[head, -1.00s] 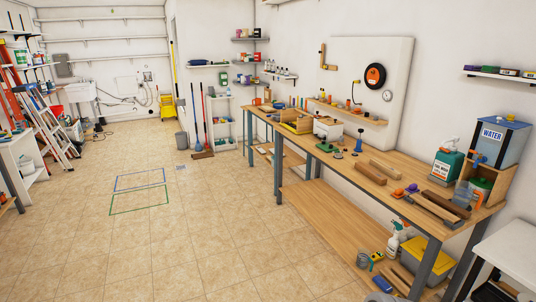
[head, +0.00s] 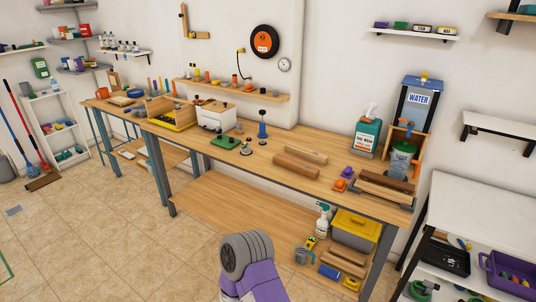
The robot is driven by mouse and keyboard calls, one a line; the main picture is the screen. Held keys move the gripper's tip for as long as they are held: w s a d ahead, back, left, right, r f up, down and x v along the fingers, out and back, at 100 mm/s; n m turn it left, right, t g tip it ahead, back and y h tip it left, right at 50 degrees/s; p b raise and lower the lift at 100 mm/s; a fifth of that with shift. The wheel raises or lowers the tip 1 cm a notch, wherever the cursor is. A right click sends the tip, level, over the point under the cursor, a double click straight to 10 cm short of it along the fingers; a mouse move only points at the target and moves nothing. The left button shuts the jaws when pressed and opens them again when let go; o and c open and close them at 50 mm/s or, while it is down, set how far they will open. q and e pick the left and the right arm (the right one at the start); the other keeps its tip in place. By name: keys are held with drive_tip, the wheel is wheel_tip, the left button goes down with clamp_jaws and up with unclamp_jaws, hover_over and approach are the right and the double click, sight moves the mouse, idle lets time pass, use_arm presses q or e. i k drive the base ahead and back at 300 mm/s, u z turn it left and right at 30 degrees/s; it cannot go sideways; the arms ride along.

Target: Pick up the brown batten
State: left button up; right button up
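Several battens lie on the long wooden workbench. A mid-brown batten (head: 296,167) lies along the middle of the top, with a lighter tan batten (head: 305,154) just behind it. Dark brown pieces (head: 388,185) lie close together near the bench's right end. I cannot tell for sure which of these is the brown batten. A grey and purple link of my own arm rises at the bottom middle, in front of the bench. Neither gripper shows in the head view.
An orange piece (head: 340,184) and a purple one (head: 347,172) sit between the battens. A green bottle (head: 367,138) and a water tank (head: 414,105) stand behind. A yellow-lidded box (head: 355,224) is on the lower shelf. A white table (head: 480,215) stands right.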

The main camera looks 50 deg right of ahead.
sight(310, 171)
drive_tip(key=z, duration=0.4)
drive_tip(key=i, duration=1.85)
drive_tip(key=z, duration=2)
drive_tip(key=i, duration=0.85)
drive_tip(key=z, duration=0.75)
